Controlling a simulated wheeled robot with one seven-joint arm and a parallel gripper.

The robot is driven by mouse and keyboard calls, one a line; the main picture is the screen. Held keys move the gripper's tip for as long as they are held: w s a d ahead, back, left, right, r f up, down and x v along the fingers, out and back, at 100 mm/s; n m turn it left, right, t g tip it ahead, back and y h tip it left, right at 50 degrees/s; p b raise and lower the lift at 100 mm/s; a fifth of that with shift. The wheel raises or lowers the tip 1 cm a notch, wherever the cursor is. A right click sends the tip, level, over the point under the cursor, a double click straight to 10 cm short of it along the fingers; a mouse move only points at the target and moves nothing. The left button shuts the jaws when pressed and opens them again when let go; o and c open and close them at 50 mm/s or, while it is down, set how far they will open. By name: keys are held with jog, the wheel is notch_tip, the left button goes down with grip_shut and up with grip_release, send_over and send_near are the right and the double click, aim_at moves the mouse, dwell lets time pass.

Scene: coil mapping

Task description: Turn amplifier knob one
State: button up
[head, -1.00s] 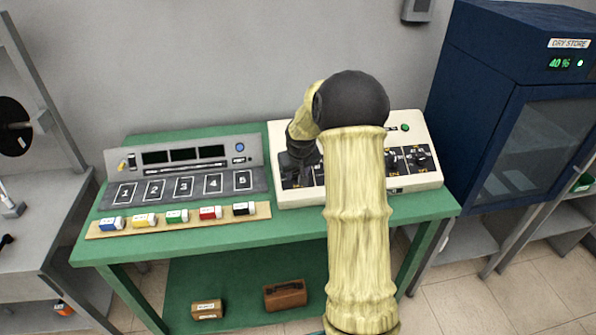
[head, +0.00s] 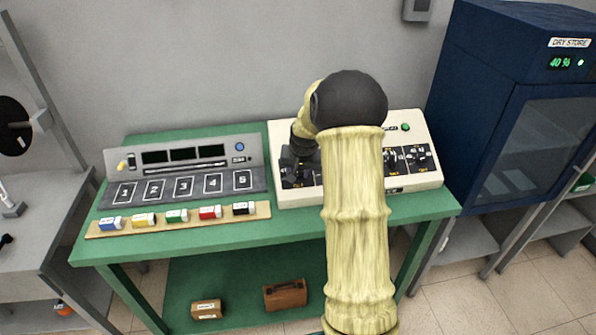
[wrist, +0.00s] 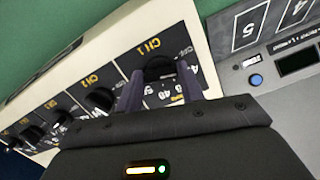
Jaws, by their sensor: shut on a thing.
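The cream amplifier (head: 432,178) stands on the right half of the green table. In the wrist view its dark panels carry a row of black knobs, and the nearest panel is marked CH 1. My gripper (wrist: 160,82) has its two dark fingers on either side of knob one (wrist: 158,66), shut on it. In the head view my gripper (head: 298,165) is at the amplifier's left end, and my arm hides the middle of the panel. Knob one is hidden there. The CH 2 knob (wrist: 100,98) sits beside it, clear of the fingers.
A grey console (head: 248,158) with numbered pads stands left of the amplifier. A wooden strip (head: 190,224) with several coloured blocks lies in front of it. A blue dry store cabinet (head: 480,90) stands at the right. A brown case (head: 285,294) rests on the lower shelf.

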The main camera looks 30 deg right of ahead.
jog(key=shift+m, duration=1.5)
jog(key=o, duration=1)
jog(key=d+b+v, duration=0.1)
jog(key=v, duration=1.6)
jog(key=shift+s+a, duration=0.25)
jog(key=shift+s, duration=0.1)
jog(key=shift+r, duration=0.1)
